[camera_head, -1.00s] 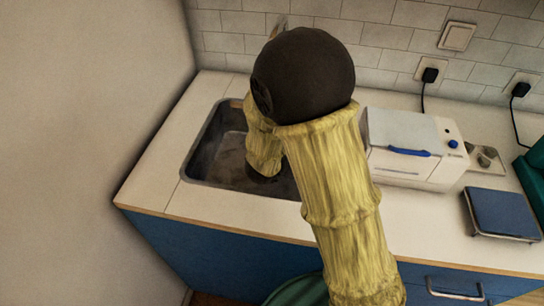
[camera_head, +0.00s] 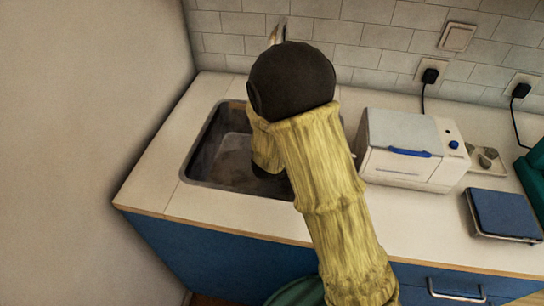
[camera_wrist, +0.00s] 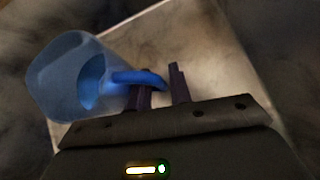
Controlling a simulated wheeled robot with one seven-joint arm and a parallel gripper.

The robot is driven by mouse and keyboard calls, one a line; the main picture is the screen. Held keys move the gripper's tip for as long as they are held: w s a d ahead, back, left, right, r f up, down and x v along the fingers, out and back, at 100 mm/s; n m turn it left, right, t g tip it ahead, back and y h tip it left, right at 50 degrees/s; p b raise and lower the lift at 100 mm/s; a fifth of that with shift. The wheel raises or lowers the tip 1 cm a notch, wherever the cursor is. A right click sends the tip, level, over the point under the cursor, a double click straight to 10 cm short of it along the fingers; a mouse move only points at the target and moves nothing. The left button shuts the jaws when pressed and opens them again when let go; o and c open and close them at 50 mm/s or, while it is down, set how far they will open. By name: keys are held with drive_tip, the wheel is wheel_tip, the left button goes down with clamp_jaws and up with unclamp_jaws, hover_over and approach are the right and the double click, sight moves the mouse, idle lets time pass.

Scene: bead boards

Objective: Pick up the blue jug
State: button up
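The blue jug (camera_wrist: 70,80) shows in the wrist view, at the left beside my gripper. It is translucent, with a solid blue handle (camera_wrist: 135,77) reaching right. My gripper (camera_wrist: 160,85) has its two dark fingers a small gap apart at the handle. The handle's end lies in or just over that gap; I cannot tell whether the fingers press on it. In the head view my arm hides the jug and my gripper, over the sink (camera_head: 215,150).
A white appliance (camera_head: 400,135) with a blue handle stands right of the sink. A blue flat scale-like device (camera_head: 502,212) lies at the counter's right. A small tray (camera_head: 487,158) sits behind it. A wall bounds the left. The counter strip before the sink is clear.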

drive_tip(key=shift+c, duration=0.3)
clamp_jaws()
drive_tip(key=shift+r, duration=0.1)
wheel_tip(320, 180, up, 18)
drive_tip(key=p, duration=0.7)
drive_tip(key=shift+w, duration=0.1)
drive_tip(key=shift+f, duration=0.2)
